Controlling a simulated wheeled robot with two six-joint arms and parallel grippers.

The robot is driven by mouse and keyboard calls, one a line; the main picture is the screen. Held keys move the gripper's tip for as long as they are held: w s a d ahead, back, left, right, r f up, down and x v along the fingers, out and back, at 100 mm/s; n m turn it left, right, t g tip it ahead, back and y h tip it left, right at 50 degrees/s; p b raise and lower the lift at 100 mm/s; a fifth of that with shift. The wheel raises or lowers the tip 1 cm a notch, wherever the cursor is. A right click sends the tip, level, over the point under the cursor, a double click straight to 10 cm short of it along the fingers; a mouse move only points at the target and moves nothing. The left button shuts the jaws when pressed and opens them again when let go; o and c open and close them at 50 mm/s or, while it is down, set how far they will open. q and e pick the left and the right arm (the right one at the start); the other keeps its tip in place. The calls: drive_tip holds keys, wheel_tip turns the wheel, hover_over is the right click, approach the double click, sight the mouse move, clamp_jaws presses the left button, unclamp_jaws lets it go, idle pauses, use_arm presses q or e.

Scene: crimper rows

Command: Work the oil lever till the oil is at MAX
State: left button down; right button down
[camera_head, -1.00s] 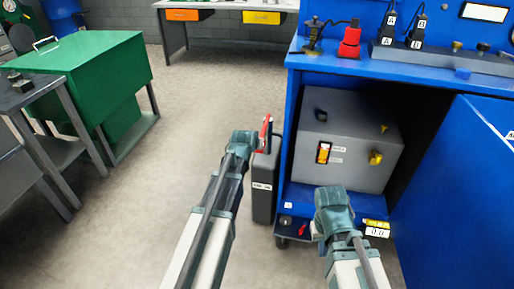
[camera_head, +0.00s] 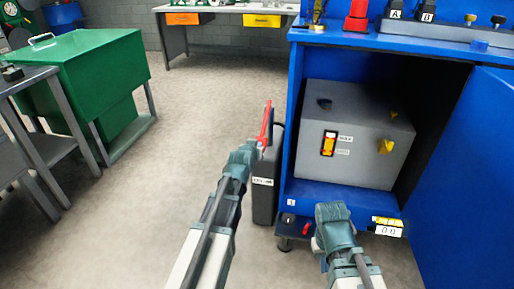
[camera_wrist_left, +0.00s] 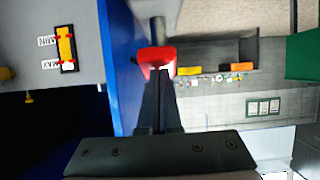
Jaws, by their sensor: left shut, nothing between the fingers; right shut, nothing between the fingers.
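The red oil lever (camera_head: 267,124) stands roughly upright beside a dark canister (camera_head: 266,187) at the cabinet's left side. My left gripper (camera_head: 256,147) is shut and empty, its tips close to the lever's lower part. In the left wrist view, the shut fingers (camera_wrist_left: 160,100) point at the red lever end (camera_wrist_left: 157,60); I cannot tell whether they touch. The oil gauge (camera_head: 329,143) is a yellow-orange window with two labels on the grey box (camera_head: 360,120); it also shows in the left wrist view (camera_wrist_left: 66,48). Its exact level is unclear. My right gripper (camera_head: 332,212) is shut and empty before the cabinet.
The blue cabinet (camera_head: 295,120) surrounds the grey box, with its blue door (camera_head: 470,180) open at the right. A green bin (camera_head: 95,75) and a grey table (camera_head: 30,95) stand at the left. The floor (camera_head: 190,120) between is clear.

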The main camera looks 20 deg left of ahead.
use_arm(q)
drive_tip(key=shift+f, duration=0.3)
use_arm(e)
drive_tip(key=shift+f, duration=0.15)
